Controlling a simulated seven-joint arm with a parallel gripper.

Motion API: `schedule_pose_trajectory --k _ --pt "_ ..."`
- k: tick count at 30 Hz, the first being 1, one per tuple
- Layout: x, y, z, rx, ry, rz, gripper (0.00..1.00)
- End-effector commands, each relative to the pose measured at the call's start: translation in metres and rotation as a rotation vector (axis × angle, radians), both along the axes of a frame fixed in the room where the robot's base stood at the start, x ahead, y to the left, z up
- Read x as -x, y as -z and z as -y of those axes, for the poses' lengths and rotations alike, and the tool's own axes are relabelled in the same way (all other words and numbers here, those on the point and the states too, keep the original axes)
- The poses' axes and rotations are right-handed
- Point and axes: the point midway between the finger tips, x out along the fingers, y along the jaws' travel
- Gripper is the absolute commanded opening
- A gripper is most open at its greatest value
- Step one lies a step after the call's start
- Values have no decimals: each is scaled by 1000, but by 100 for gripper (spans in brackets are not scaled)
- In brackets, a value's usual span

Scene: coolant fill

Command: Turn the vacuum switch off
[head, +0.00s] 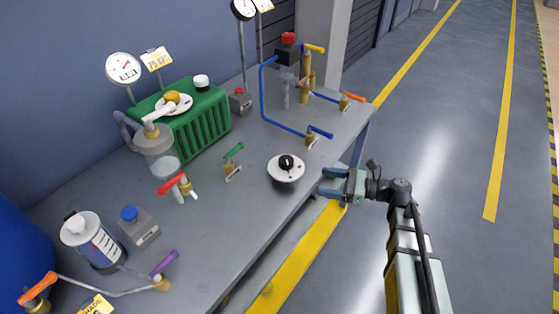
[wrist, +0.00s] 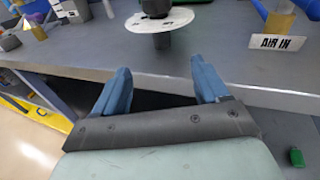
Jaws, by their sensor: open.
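No label that I can read names the vacuum switch. A round white dial plate with a black knob (head: 286,163) stands near the bench's front edge; it also shows at the top of the wrist view (wrist: 152,38). A dark box with a red button (head: 288,45) stands at the far end. A grey box with a red top (head: 240,100) stands beside the green unit. A grey box with a blue button (head: 140,226) is at the near left. My gripper (head: 323,182) is open and empty, off the bench edge, to the right of the dial and apart from it.
The grey bench (head: 232,215) also bears a green radiator unit (head: 198,125), several coloured-handle valves, a blue pipe (head: 264,95) and gauges. An "AIR IN" tag (wrist: 278,42) stands right of the dial in the wrist view.

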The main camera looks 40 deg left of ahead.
Motion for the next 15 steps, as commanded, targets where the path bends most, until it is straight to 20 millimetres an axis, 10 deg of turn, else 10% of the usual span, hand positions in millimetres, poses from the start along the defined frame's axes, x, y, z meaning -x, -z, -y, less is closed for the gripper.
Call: schedule_pose_trajectory --k 6,15 --pt "0 -42 -17 -71 -19 -69 74" --pt "8 -47 -38 -80 -24 -80 74"
